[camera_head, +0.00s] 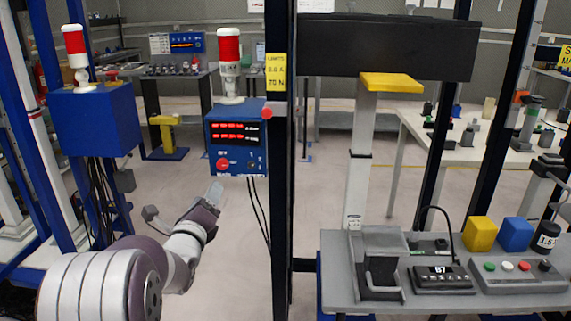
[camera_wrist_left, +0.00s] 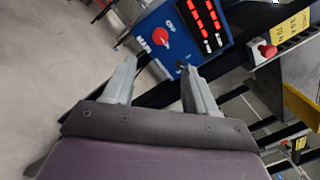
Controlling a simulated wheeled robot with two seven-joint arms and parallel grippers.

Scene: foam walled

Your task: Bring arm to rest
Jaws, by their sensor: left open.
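My left arm comes in from the lower left in the head view, and its gripper (camera_head: 216,191) is up in front of the floor, just below a blue control box (camera_head: 236,160). In the left wrist view the two grey fingers of my left gripper (camera_wrist_left: 159,82) are spread apart with nothing between them. The blue control box (camera_wrist_left: 183,35), with a red knob and red digits, shows beyond the fingertips. I cannot tell the exact gap between fingertips and box. My right gripper is not in view.
A dark blue post (camera_head: 281,150) stands right of the box. A grey bench (camera_head: 335,268) at the lower right holds a yellow cube (camera_head: 481,234), a blue cube (camera_head: 515,234) and a button panel (camera_head: 515,276). A second blue box (camera_head: 97,120) stands left. Open floor lies behind the arm.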

